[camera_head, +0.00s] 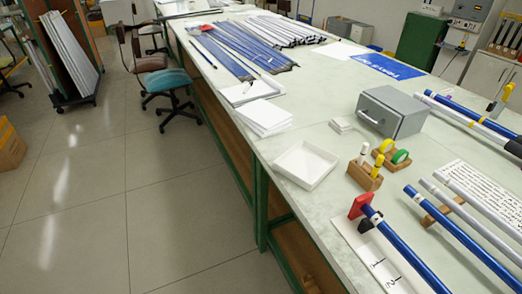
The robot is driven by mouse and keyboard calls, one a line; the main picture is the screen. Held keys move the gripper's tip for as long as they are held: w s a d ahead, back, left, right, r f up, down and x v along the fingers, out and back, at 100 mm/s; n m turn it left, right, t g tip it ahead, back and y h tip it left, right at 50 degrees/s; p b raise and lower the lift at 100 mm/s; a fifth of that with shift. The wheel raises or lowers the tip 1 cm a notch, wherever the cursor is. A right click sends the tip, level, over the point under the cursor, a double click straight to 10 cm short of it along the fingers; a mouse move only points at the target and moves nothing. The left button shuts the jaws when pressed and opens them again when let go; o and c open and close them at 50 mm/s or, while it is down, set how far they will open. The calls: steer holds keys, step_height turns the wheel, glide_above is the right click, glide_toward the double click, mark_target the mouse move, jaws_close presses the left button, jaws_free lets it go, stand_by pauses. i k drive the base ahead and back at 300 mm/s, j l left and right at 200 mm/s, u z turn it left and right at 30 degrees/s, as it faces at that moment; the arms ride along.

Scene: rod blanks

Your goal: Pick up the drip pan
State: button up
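A shallow white square tray (296,184), which I take to be the drip pan, lies flat on the long light-topped workbench (336,142). It sits close to the bench's left edge in the head view. Its low walls are upright and it looks empty. My gripper is not in view, so its opening and what it may hold cannot be seen.
Right of the tray stands a wooden holder (365,176) with markers and tape. A grey metal box (396,112) and a stack of white sheets (261,118) lie behind. Blue rods (403,248) are in front. Chairs (164,81) stand on the left floor, otherwise mostly clear nearby.

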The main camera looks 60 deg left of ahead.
mark_target(307, 164)
steer(key=i+u, duration=0.15)
steer(key=u, duration=0.35)
steer(key=i+j+u, duration=0.1)
steer(key=u, duration=0.4)
steer(key=i+l+u, duration=0.1)
steer(key=u, duration=0.35)
steer(key=i+j+z, duration=0.15)
steer(key=i+j, duration=0.15)
steer(key=i+j+z, duration=0.15)
steer(key=j, duration=0.45)
steer(key=i, duration=0.1)
